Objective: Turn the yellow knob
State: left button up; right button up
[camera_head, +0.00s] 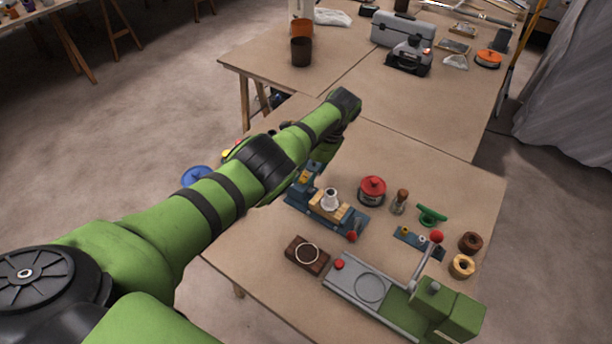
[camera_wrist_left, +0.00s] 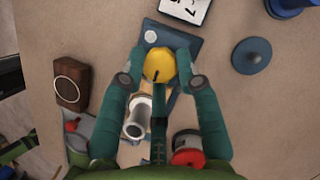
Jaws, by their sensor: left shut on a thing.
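The yellow knob (camera_wrist_left: 159,65) sits on a dark blue plate with a pale disc, in the upper middle of the left wrist view. A dark pointer line shows on its top. My left gripper (camera_wrist_left: 160,72) is shut on the knob, with one finger against each side. In the head view the left arm reaches over the table from the left, and the gripper (camera_head: 314,170) points down at the blue fixture. There the knob (camera_head: 304,178) shows only as a small yellow patch, partly hidden by the gripper. My right gripper is not in view.
A silver cylinder (camera_head: 331,199) on a wooden block stands close beside the knob. A red-lidded pot (camera_head: 372,188), a brown block with a ring (camera_head: 306,253) and a green machine (camera_head: 450,312) share the table. A blue disc (camera_wrist_left: 252,56) lies right of the gripper in the wrist view.

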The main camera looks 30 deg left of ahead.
pick_arm(q)
jog(key=shift+a+r, duration=0.15)
jog(key=shift+a, duration=0.1)
jog(key=o, duration=1.1)
jog(key=shift+s+a, duration=0.1)
jog(key=shift+d, duration=0.2)
jog(key=v, duration=0.7)
jog(key=shift+r, duration=0.15)
jog(key=shift+a, duration=0.1)
